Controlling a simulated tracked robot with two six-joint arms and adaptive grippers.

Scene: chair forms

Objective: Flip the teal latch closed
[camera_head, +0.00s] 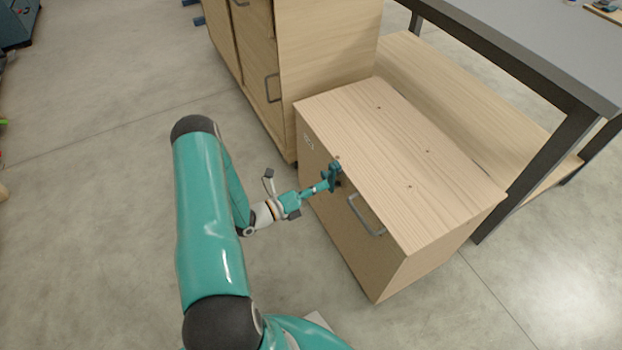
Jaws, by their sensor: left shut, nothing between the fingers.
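My left gripper (333,178) is at the front face of the low wooden cabinet (385,125), just below its top front edge and left of the grey handle (366,216). It is shut, with nothing seen between its fingers. The teal latch cannot be told apart clearly from the dark teal gripper parts at this spot; the gripper covers part of the cabinet front there. Whether the fingers touch the latch, and how the latch is turned, cannot be told. My right gripper is not in view.
A taller wooden cabinet (330,45) with handles stands behind the low one. A grey-topped table (545,45) with dark legs stands to the right. The concrete floor (110,110) to the left is mostly clear.

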